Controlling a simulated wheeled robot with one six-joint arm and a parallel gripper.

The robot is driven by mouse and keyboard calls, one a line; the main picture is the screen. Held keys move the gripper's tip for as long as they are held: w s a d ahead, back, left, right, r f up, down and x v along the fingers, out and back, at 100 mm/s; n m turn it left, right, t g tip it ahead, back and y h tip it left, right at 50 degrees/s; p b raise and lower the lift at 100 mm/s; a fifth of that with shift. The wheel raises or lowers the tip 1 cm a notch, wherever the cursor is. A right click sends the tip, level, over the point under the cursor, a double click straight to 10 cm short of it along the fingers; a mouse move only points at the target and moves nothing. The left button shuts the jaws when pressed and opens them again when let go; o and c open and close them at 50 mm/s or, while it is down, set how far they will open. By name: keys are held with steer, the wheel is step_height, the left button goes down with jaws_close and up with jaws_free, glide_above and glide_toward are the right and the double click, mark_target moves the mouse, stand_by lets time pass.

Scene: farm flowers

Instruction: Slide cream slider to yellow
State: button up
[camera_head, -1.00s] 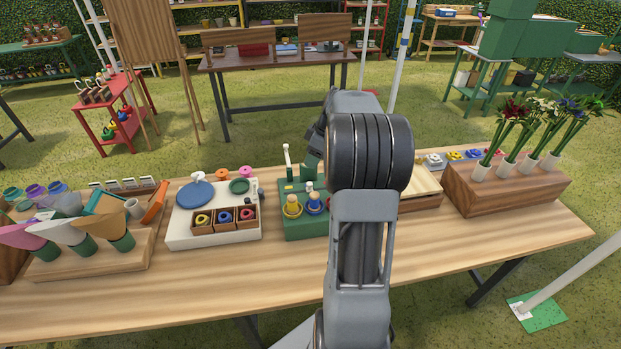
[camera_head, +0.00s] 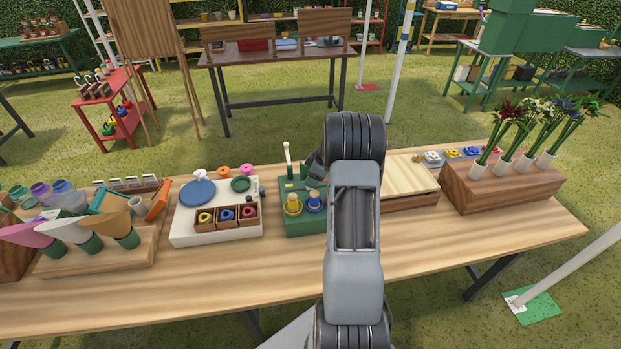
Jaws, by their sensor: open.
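A brown wooden box with a cream slatted top (camera_head: 408,182) stands right of my arm. Behind it is a row of small coloured pieces, with a yellow one (camera_head: 452,154) between a white one (camera_head: 433,158) and a blue one (camera_head: 472,152). A small tan knob (camera_head: 417,158) sits at the row's left end. I cannot tell for certain which part is the cream slider. My gripper (camera_head: 316,166) is open, mostly hidden behind my arm, above the right part of the green block (camera_head: 296,222). It is left of the cream-topped box and apart from it.
A white board (camera_head: 185,234) with coloured rings stands left of the green block. A brown block with flowers (camera_head: 500,195) stands right of the cream-topped box. Coloured cones in a wooden stand (camera_head: 95,262) are at far left. The table's front strip (camera_head: 200,290) is clear.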

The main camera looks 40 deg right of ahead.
steer(key=shift+x, duration=0.8)
steer(key=shift+c, duration=0.4)
jaws_close()
